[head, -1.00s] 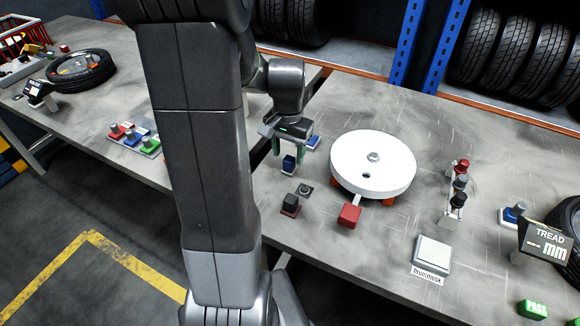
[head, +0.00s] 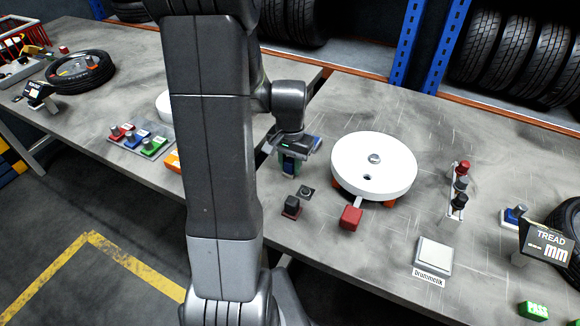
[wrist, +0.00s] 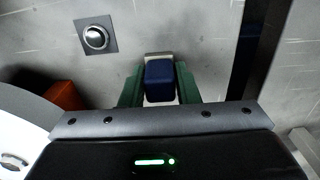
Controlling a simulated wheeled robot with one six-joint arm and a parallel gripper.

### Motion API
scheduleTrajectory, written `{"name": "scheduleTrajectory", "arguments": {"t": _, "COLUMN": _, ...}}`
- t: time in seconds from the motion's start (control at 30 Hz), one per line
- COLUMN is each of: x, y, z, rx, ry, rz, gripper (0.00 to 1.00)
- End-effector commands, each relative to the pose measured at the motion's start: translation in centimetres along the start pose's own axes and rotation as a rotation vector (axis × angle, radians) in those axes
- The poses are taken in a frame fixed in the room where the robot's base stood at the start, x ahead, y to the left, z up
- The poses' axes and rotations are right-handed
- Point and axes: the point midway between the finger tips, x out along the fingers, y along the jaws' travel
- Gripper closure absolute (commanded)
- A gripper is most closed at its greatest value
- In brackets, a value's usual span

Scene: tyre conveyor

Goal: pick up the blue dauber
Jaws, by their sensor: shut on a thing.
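The blue dauber (wrist: 160,80) is a small dark blue block with a pale part below it. In the wrist view it sits between the two green fingers of my gripper (wrist: 160,88), which is shut on it. In the head view my gripper (head: 290,164) is over the table left of the white turntable, and the dauber (head: 289,168) shows only partly between the fingers. I cannot tell whether the dauber still touches the table.
The white turntable (head: 373,164) with a red handle (head: 351,217) stands to the right. A black block on a red base (head: 291,206) and a small knob plate (head: 305,192) are in front. My arm hides part of the table.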

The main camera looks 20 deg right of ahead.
Motion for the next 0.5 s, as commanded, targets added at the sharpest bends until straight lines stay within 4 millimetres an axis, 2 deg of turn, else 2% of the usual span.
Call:
{"name": "scheduleTrajectory", "arguments": {"t": 0.17, "x": -0.3, "y": 0.0, "z": 0.0, "rx": 0.0, "ry": 0.001, "rz": 0.0, "gripper": 0.94}}
{"name": "scheduleTrajectory", "arguments": {"t": 0.27, "x": -1.2, "y": 0.0, "z": -0.1, "rx": 0.0, "ry": 0.003, "rz": -0.001, "gripper": 0.94}}
{"name": "scheduleTrajectory", "arguments": {"t": 0.5, "x": -5.7, "y": 0.0, "z": -0.1, "rx": 0.0, "ry": 0.006, "rz": -0.002, "gripper": 0.94}}
